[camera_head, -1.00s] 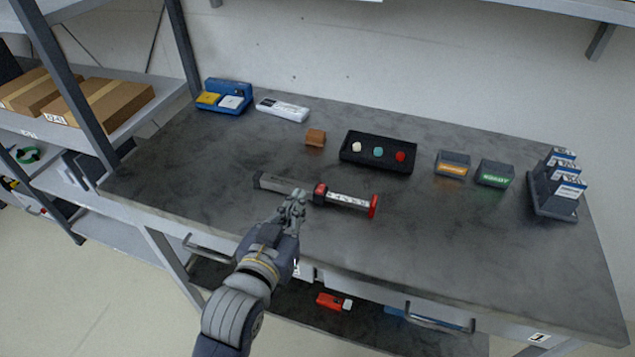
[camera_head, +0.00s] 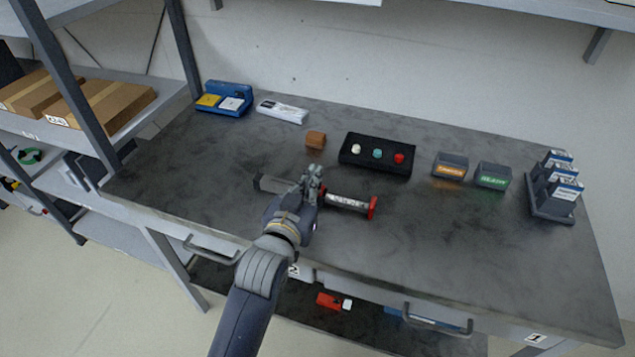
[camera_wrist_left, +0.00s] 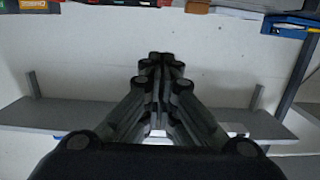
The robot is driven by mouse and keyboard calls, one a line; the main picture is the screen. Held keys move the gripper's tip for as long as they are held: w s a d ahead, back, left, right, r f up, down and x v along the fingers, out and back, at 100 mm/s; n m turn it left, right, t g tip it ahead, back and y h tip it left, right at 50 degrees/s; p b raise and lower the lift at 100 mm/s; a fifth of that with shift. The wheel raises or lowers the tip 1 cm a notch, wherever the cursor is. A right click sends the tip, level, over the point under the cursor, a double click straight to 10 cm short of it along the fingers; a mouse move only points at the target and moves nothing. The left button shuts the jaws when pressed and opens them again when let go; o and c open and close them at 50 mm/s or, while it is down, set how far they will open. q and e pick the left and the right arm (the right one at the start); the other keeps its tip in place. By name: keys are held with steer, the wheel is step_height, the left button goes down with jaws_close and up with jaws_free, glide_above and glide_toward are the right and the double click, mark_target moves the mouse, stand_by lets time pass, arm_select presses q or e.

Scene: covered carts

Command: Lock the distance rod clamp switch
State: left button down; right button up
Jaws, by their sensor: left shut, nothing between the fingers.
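The distance rod clamp (camera_head: 348,202) lies on the grey worktable. It has a dark bar (camera_head: 270,184) on the left and a pale scale with a red end piece (camera_head: 373,208) on the right. My left gripper (camera_head: 313,174) is shut and empty. In the head view it covers the middle of the clamp, where a red and black block showed before. I cannot tell whether it touches the clamp. The shut fingers also show in the left wrist view (camera_wrist_left: 160,70). The clamp switch is hidden. My right gripper is not in view.
Behind the clamp stand a brown block (camera_head: 316,139) and a black box with three buttons (camera_head: 352,160). Two labelled boxes (camera_head: 451,167) and a dark rack (camera_head: 552,208) stand to the right. A blue device (camera_head: 236,98) sits at the back left. The right front of the worktable (camera_head: 470,255) is clear.

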arm_select(q)
steer(key=w+f, duration=0.1)
steer(key=w+d+f, duration=0.1)
steer(key=f, duration=0.1)
steer(key=shift+w+f, duration=0.1)
steer(key=shift+w, duration=0.2)
steer(key=shift+f, duration=0.55)
